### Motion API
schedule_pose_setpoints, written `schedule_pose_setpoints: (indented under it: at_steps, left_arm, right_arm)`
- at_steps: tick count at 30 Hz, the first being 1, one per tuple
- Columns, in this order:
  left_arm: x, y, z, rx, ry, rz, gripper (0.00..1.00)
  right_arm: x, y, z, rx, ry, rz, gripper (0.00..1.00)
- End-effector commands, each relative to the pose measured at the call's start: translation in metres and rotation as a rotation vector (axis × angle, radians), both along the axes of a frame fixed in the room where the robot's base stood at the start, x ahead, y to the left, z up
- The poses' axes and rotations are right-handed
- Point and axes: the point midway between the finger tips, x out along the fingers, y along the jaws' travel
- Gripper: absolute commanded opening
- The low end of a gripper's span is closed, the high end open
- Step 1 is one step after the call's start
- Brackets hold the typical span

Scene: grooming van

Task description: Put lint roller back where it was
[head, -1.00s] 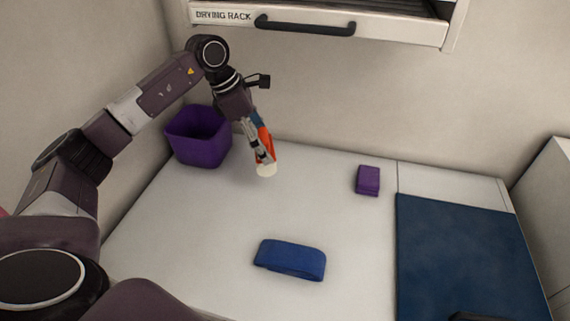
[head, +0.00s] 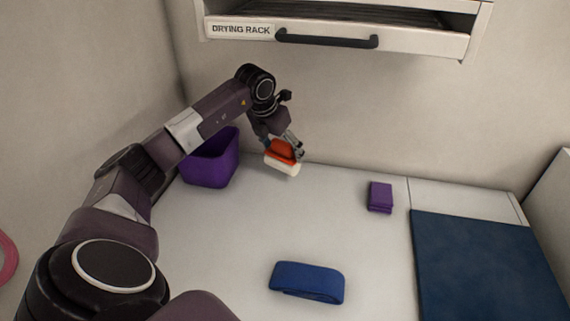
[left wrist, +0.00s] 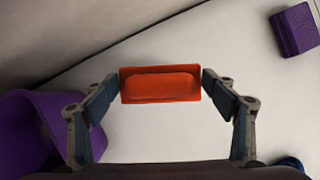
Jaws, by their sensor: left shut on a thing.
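The lint roller (head: 283,159) has an orange-red body and a white roller. My left gripper (head: 291,149) is shut on it near the back wall, to the right of the purple bin. In the left wrist view, the orange body of the lint roller (left wrist: 160,85) spans between the two fingertips (left wrist: 161,84), with a finger at each end. The white roller lies low in the head view, on the counter side. I cannot tell whether it touches the white counter (head: 230,235). My right gripper is not in view.
A purple bin (head: 222,165) stands at the back left, close to my left arm. A dark blue mat (head: 485,265) is at right. The drying rack (head: 420,42) overhangs the back.

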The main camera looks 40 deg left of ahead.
Motion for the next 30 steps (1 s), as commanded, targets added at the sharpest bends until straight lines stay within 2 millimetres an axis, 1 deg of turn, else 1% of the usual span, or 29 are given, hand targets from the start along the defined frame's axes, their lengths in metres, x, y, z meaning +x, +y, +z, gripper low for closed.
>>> schedule_pose_setpoints:
  at_steps: [1, 5, 12, 17, 23, 24, 28, 29, 30]
  left_arm:
    - [0.000, 0.000, -0.005, -0.001, 0.001, 0.000, 0.58]
    - [0.001, -0.001, -0.014, -0.001, -0.001, -0.002, 0.58]
    - [0.000, -0.001, -0.045, -0.001, 0.002, -0.003, 0.58]
    - [0.001, -0.001, -0.049, 0.000, -0.003, -0.004, 0.58]
    - [0.001, -0.001, -0.052, 0.000, -0.002, -0.004, 0.58]
    - [0.001, -0.001, -0.053, 0.000, -0.002, -0.004, 0.79]
    - [0.000, -0.001, -0.052, -0.001, -0.001, -0.004, 0.93]
    - [0.000, -0.001, -0.052, -0.001, -0.001, -0.004, 0.95]
    - [0.000, -0.001, -0.052, -0.001, -0.001, -0.004, 0.95]
  right_arm:
    - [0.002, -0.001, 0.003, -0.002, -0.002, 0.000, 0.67]
    - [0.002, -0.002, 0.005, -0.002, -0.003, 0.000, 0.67]
    - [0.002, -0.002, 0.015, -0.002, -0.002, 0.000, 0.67]
    - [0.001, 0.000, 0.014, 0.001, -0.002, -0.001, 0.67]
    - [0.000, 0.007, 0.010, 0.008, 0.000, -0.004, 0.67]
    - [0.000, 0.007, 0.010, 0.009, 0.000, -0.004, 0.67]
    - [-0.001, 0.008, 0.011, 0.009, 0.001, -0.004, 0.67]
    - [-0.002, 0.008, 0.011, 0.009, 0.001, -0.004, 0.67]
    - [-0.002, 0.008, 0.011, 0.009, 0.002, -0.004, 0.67]
